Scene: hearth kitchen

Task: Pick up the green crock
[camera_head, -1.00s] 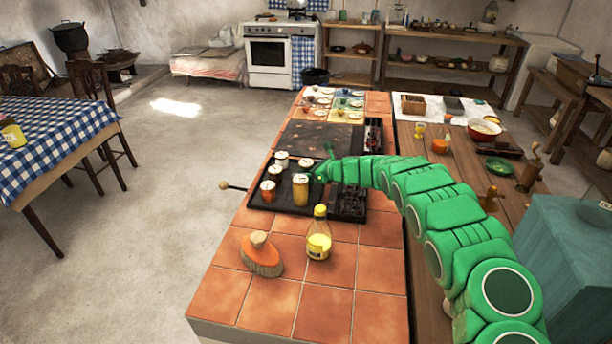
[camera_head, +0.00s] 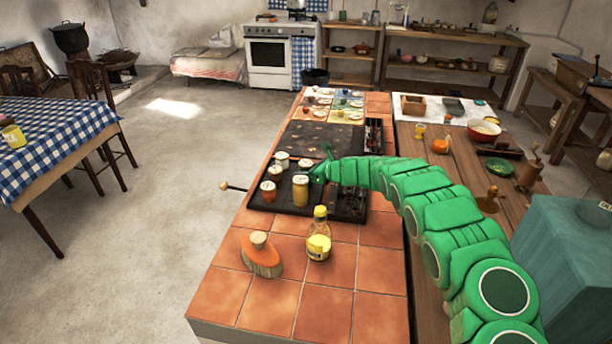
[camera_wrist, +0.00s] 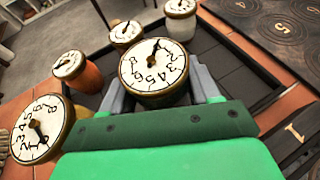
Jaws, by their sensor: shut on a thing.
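My gripper (camera_head: 312,172) is over the right part of the black tray, and its grey fingers (camera_wrist: 160,92) are shut on a crock. The held crock's round white dial lid (camera_wrist: 155,65) faces the wrist camera. Its body is mostly hidden below the lid and between the fingers, so its green shows poorly. I cannot tell whether the held crock is clear of the tray.
The black tray (camera_head: 345,212) lies on the orange-tiled counter (camera_head: 330,300). A yellow bottle (camera_head: 319,240) and an orange-topped brush (camera_head: 262,255) stand in front of it. A dark plate (camera_head: 320,138) lies behind. Neighbouring crocks leave little room on the left.

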